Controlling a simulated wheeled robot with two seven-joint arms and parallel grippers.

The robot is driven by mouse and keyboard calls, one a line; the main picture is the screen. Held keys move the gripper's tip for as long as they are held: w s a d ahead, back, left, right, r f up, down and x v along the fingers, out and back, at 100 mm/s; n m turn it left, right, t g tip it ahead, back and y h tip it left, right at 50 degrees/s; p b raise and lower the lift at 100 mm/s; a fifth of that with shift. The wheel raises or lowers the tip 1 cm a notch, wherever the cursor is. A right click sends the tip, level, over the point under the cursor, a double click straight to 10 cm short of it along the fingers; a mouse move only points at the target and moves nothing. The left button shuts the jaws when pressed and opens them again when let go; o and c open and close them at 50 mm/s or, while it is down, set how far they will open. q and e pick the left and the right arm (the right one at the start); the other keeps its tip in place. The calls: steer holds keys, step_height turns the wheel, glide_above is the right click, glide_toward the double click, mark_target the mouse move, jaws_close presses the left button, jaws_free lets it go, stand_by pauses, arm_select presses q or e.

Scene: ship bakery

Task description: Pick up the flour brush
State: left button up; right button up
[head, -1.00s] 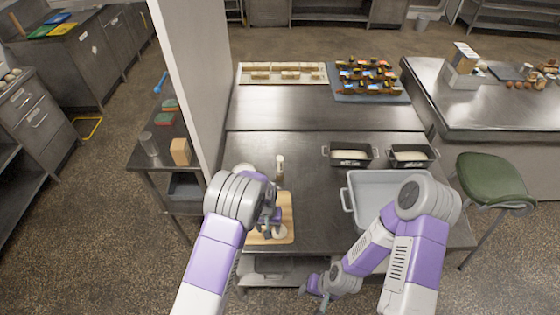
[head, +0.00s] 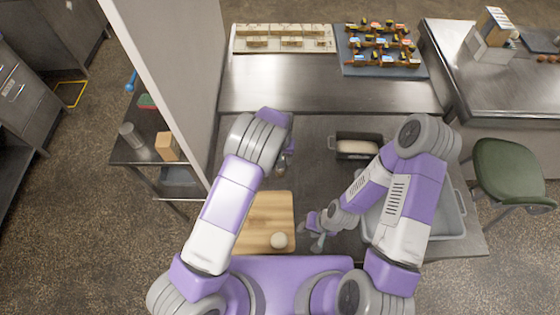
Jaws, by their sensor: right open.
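I cannot make out the flour brush for certain. A small, partly hidden object (head: 282,168) shows just below my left gripper (head: 285,147), over the steel worktable (head: 315,135). I cannot tell whether it is the brush or part of the gripper. My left forearm and wrist hide much of that gripper, so its jaws are unclear. My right gripper (head: 317,232) is open and empty, low to the right of the wooden board (head: 258,209). A pale dough ball (head: 279,240) lies on the board's near part.
A dark loaf pan with dough (head: 357,147) stands behind my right arm. A grey tub (head: 452,226) is partly hidden by that arm. A white partition (head: 165,75) borders the table's left side. A green stool (head: 508,172) stands at right.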

arm_select(q)
steer(key=f+b, duration=0.1)
steer(key=f, duration=0.3)
steer(key=w+f+b, duration=0.1)
steer(key=f, duration=0.1)
steer(key=shift+b, duration=0.3)
arm_select(e)
step_height(320, 180, down, 3)
steer(key=shift+w+f, duration=0.1)
arm_select(q)
steer(key=c, duration=1)
steer(key=shift+r, duration=0.1)
arm_select(e)
steer(key=shift+r, duration=0.2)
